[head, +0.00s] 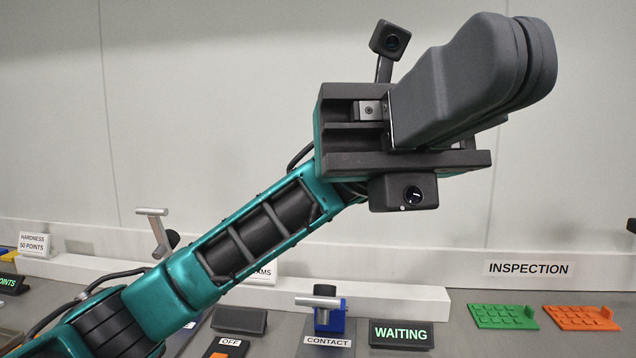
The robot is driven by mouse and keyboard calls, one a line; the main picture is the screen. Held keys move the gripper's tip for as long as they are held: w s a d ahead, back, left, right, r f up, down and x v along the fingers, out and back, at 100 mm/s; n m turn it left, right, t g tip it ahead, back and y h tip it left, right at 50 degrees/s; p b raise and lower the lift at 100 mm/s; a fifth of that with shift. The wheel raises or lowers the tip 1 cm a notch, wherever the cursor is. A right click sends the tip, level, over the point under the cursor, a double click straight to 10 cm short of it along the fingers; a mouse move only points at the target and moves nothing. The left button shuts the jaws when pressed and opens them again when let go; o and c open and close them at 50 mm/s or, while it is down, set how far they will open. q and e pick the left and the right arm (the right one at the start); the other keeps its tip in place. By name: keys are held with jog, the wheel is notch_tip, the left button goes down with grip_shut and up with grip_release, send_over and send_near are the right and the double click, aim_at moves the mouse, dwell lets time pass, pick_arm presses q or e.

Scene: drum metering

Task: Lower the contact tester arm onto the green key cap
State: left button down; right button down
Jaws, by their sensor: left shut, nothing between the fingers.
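No green key cap can be made out; the area below the tester is cut off by the frame. My left gripper (535,62) is raised high at the upper right, well above the bench and apart from the tester. Its grey fingers are shut together with nothing between them. My right gripper is not in view.
A green tray (503,317) and an orange tray (580,318) lie under the "INSPECTION" sign (528,268). A silver lever (153,213) stands behind my left arm. A white ledge (385,298) runs behind.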

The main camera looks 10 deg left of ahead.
pick_arm(q)
jog(key=w+d+f+t+h, duration=0.2)
jog(key=d+f+t, duration=0.1)
jog(key=f+t, duration=0.3)
jog(key=m+t+y+p, duration=0.1)
jog(key=m+t+y, duration=0.2)
jog(key=t+y, duration=1.05)
send_over(318, 297)
jog(key=s, duration=0.2)
notch_tip(318, 297, down, 6)
jog(key=t+h, duration=0.5)
jog(key=h, duration=0.1)
jog(key=x, duration=1)
jog(key=shift+w+a, duration=0.1)
jog(key=shift+w, duration=0.25)
jog(key=shift+s+f, duration=0.3)
jog(key=shift+f, duration=0.25)
jog(key=shift+s+f, duration=0.3)
jog(key=shift+f, duration=0.2)
jog(key=shift+s+f, duration=0.3)
jog(key=shift+f, duration=0.25)
